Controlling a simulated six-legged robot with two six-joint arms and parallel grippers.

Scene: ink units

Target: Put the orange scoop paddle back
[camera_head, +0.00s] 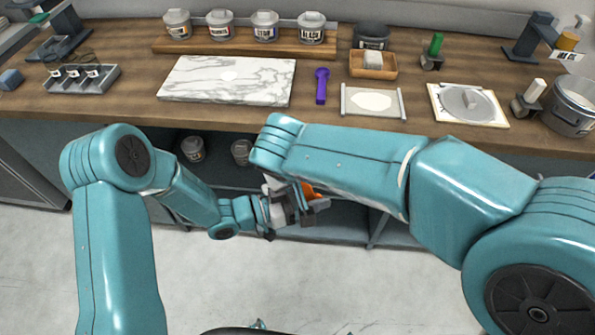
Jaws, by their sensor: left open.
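The orange scoop paddle (309,190) shows only as a small orange patch beside my left gripper, under my right arm; most of it is hidden. My left gripper (308,205) is open in front of the counter, below the worktop's level, with its fingers close to the orange patch. I cannot tell whether they touch it. My right arm crosses from the right above it, and my right gripper is hidden. A purple scoop paddle (321,86) lies on the worktop, right of the marble slab (229,79).
The wooden worktop (130,104) holds several labelled tubs on a wooden riser (228,44), a wooden tray (373,65), a pale board (373,101), a square plate (467,103) and a metal pot (569,106). Bare worktop shows around the purple paddle. Tubs stand on the shelf below.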

